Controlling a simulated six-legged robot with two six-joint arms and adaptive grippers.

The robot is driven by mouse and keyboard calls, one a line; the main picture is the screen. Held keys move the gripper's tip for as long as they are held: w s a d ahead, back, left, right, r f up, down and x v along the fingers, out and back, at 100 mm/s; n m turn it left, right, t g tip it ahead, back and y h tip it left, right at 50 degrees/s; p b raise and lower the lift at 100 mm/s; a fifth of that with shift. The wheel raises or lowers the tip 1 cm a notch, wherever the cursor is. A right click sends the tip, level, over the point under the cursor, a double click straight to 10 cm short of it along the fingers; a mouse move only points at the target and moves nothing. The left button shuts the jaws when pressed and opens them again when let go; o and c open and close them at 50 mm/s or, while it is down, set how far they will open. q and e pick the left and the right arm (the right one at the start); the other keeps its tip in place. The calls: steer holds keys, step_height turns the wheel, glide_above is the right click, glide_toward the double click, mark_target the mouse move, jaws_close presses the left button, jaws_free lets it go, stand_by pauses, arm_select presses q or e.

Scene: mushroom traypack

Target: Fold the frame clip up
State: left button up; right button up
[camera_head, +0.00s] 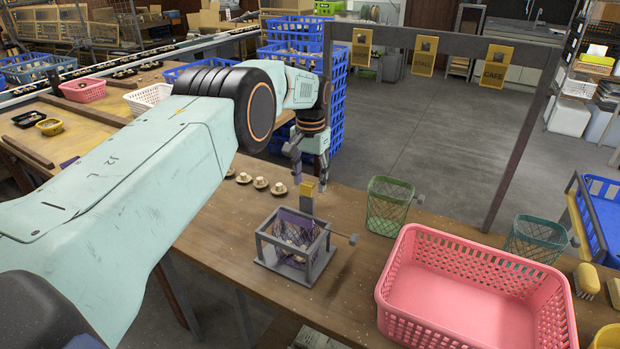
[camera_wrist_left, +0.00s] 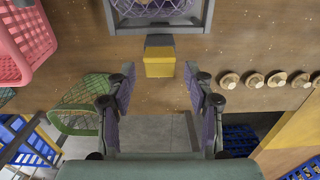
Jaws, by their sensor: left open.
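The grey frame (camera_head: 321,262) stands on the wooden table with a purple net (camera_head: 284,237) inside it; pale mushrooms seem to lie in the net. The frame clip (camera_head: 307,189) is a yellow tab on a grey bar at the frame's far side. In the left wrist view the yellow clip (camera_wrist_left: 159,66) sticks out from the frame's edge. My left gripper (camera_head: 309,177) is open just above and around the clip in the head view. In the left wrist view its fingers (camera_wrist_left: 160,82) are spread either side of the clip's line, with nothing between them. My right gripper is not seen.
Several mushrooms (camera_head: 261,183) lie in a row left of the clip. A grey rack (camera_head: 500,170) with hanging yellow signs rises behind.

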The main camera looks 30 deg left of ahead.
arm_select(q)
step_height(320, 180, up, 12)
stand_by(0.4)
steer(key=shift+w+f, duration=0.1)
steer(key=shift+f, duration=0.05)
stand_by(0.3)
